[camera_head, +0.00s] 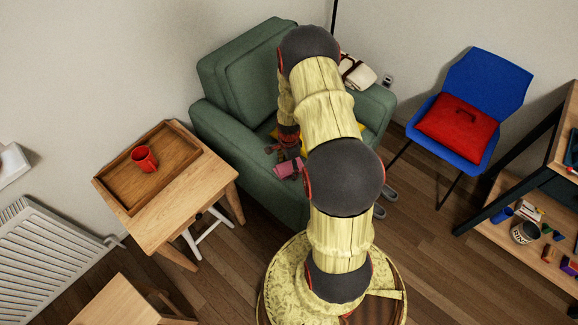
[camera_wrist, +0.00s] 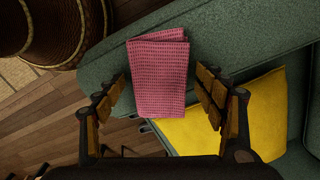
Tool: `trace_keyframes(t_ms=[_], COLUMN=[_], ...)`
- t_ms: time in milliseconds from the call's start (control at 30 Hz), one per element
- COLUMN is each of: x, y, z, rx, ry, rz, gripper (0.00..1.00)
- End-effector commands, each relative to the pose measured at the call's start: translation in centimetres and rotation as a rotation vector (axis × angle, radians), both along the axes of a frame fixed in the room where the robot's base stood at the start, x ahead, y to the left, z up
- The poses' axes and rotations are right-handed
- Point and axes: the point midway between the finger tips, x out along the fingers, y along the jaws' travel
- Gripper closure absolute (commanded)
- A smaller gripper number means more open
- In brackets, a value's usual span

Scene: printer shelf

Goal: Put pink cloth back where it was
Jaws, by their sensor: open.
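The pink cloth (camera_head: 288,168) lies folded on the front end of the green armchair's (camera_head: 225,125) left arm. In the wrist view the cloth (camera_wrist: 158,62) has a waffle weave and lies over the green upholstery (camera_wrist: 215,35). My gripper (camera_wrist: 161,86) is open, with one finger on each side of the cloth in that view. Whether the fingers touch the cloth cannot be told. In the head view my gripper (camera_head: 284,149) is just above the cloth, partly hidden by my arm.
A yellow cushion (camera_wrist: 258,112) lies on the armchair seat. A wooden side table with a tray (camera_head: 177,151) and a red mug (camera_head: 144,159) stands left. A white folded item (camera_head: 357,72) lies at the right arm. A blue chair (camera_head: 487,85) holds a red cushion (camera_head: 460,120).

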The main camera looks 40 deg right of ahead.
Motion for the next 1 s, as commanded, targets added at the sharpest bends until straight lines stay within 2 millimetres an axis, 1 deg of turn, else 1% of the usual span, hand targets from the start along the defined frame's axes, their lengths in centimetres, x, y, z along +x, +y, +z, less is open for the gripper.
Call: trace_keyframes(t_ms=[67,167,267,500,600,700,867,967,1000], x=[0.0,0.1,0.1,0.1,0.1,0.0,0.1,0.7,1.2], y=[0.0,0.0,-0.1,-0.1,0.0,0.0,0.0,0.4,0.9], z=[0.2,1.2,2.9,8.0,9.7,11.0,12.3,14.0,15.4], rx=[0.000,0.000,-0.002,-0.002,-0.002,0.000,-0.002,-0.008,-0.016], ry=[0.000,-0.001,-0.003,-0.003,-0.002,-0.001,-0.002,-0.013,-0.023], rz=[0.000,0.000,0.000,0.000,0.000,0.000,0.003,0.044,0.080], gripper=[0.29,0.29,0.29,0.29,0.29,0.29,0.29,0.29,0.29])
